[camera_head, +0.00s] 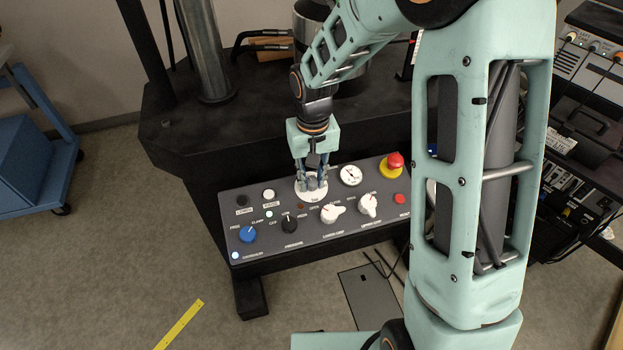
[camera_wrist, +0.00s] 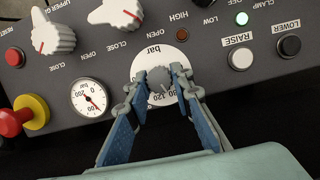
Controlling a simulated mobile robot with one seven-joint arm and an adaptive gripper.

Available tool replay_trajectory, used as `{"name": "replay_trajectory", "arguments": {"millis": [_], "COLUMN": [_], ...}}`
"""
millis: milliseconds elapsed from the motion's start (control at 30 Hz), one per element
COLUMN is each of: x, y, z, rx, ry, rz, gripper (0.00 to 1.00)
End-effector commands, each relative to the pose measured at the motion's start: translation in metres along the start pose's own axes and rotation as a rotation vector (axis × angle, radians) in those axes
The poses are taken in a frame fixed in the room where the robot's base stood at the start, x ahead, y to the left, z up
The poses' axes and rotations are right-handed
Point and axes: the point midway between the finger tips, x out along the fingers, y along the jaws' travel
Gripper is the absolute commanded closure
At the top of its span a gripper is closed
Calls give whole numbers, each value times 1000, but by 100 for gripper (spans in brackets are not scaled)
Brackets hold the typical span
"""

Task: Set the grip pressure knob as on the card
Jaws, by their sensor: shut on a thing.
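The grip pressure knob is a grey knob (camera_wrist: 160,76) on a round white dial (camera_wrist: 158,56) marked "bar". My gripper (camera_wrist: 161,80) is shut on this knob, with one finger on each side. In the head view my gripper (camera_head: 312,182) reaches straight down onto the white dial (camera_head: 309,198). The fingers cover much of the dial's scale, so the knob's setting cannot be read surely. I cannot make out a card in either view.
The dark panel also carries a pressure gauge (camera_head: 350,175), a red emergency button (camera_head: 394,161), two white pointer knobs (camera_head: 332,212), (camera_head: 368,205), a black pressure knob (camera_head: 289,224) and a blue knob (camera_head: 247,233). RAISE (camera_wrist: 240,58) and LOWER (camera_wrist: 289,46) buttons are close to the dial.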

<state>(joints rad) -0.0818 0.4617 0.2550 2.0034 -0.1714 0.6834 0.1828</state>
Motion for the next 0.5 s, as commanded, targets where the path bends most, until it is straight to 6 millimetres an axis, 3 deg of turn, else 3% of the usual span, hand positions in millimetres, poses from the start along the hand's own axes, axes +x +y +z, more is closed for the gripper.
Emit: {"name": "replay_trajectory", "arguments": {"millis": [500], "x": [0], "y": [2], "z": [0], "rx": [480], "ry": [2], "rz": [-122], "gripper": [100]}}
